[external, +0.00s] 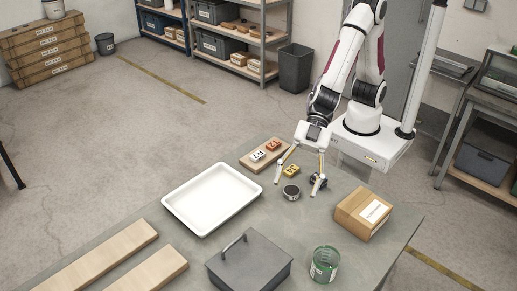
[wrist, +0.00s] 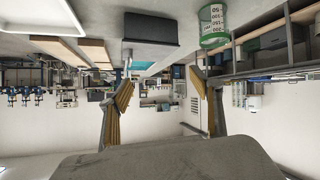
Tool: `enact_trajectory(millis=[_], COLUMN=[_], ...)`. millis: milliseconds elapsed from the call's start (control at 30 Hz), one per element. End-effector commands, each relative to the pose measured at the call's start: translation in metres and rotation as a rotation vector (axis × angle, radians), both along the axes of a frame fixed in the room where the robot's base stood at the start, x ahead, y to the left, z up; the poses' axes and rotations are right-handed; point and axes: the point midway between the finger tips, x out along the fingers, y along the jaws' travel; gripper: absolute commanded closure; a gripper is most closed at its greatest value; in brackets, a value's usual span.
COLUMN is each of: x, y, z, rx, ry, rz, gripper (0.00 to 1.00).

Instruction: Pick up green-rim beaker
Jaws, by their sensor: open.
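The green-rim beaker (external: 324,263) stands upright at the front edge of the grey table, between the dark lidded box and the cardboard box. In the wrist view the beaker (wrist: 213,27) shows upside down at the top, right of centre, with number markings on its side. My gripper (external: 296,186) is over the far part of the table, well behind the beaker, with its fingers spread wide. In the wrist view my gripper (wrist: 163,85) is open, with nothing between its yellowish fingers.
The dark box with a handle (external: 249,266) is left of the beaker, and a cardboard box (external: 363,213) is behind it on the right. A white tray (external: 212,198) is left.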

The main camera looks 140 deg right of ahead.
Motion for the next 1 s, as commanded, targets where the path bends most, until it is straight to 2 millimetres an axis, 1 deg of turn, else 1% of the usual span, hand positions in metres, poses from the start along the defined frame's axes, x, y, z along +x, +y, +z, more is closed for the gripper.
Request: enact_trajectory(millis=[33, 300, 500, 600, 700, 800, 1000], x=[0.005, 0.023, 0.027, 0.026, 0.025, 0.024, 0.024], y=[0.009, 0.054, 0.087, 0.099, 0.108, 0.113, 0.115], z=[-0.010, -0.048, -0.077, -0.089, -0.096, -0.100, -0.101], rx=[0.010, 0.081, 0.148, 0.177, 0.199, 0.212, 0.216], ry=[-0.002, -0.031, -0.042, -0.045, -0.046, -0.048, -0.049], rz=[0.024, 0.155, 0.250, 0.287, 0.313, 0.329, 0.334], gripper=[0.36, 0.36, 0.36, 0.36, 0.36, 0.36, 0.36])
